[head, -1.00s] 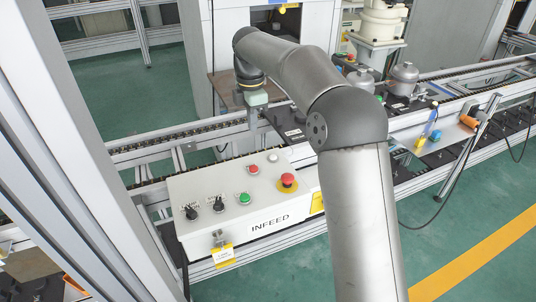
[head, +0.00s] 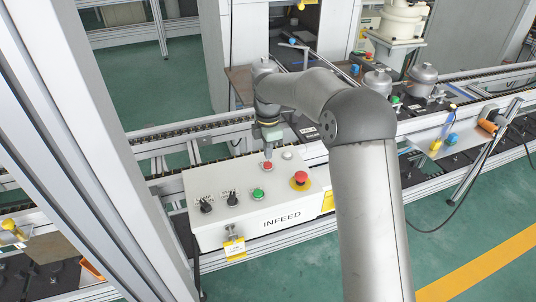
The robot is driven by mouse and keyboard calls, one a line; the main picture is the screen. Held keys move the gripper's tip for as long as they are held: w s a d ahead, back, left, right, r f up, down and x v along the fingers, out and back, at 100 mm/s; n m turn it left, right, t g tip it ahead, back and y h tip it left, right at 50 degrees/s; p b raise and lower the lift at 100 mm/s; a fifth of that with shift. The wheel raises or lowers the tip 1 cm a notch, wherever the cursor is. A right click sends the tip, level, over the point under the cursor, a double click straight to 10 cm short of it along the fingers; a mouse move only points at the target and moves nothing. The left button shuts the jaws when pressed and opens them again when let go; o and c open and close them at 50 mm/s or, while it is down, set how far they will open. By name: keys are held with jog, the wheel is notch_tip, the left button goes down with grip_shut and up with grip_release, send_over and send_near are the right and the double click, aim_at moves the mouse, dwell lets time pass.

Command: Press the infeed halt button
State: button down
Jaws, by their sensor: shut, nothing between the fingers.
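The infeed control box (head: 215,228) is a white panel labelled INFEED in the lower middle of the head view. On its top are a small red button (head: 267,166), a green button (head: 258,194), a large red mushroom button on a yellow ring (head: 300,179), a pale button (head: 287,155) and two black selector knobs (head: 206,206). My gripper (head: 268,156) is shut and empty. It points down just above the small red button, at the box's far edge. I cannot tell whether its tip touches the button. Which button is labelled halt is too small to read.
The large mushroom button stands close to the right of the small red one. A key with a yellow tag (head: 234,248) hangs on the box front. A conveyor (head: 190,131) runs behind, with grey compressor shells (head: 423,80) at the right. A pale post stands at left.

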aim_at(268, 165)
jog(key=shift+f, duration=1.35)
jog(key=shift+f+b, duration=0.3)
jog(key=shift+f, duration=0.45)
jog(key=shift+s+f, duration=0.25)
jog(key=shift+f, duration=0.1)
jog(key=r+p, duration=0.3)
jog(key=r, duration=0.3)
jog(key=shift+w+r+p, duration=0.15)
jog(key=shift+w+p, duration=0.05)
jog(key=shift+p, duration=0.1)
notch_tip(268, 165, up, 9)
jog(key=b, duration=0.2)
jog(key=shift+b, duration=0.3)
jog(key=shift+r, duration=0.1)
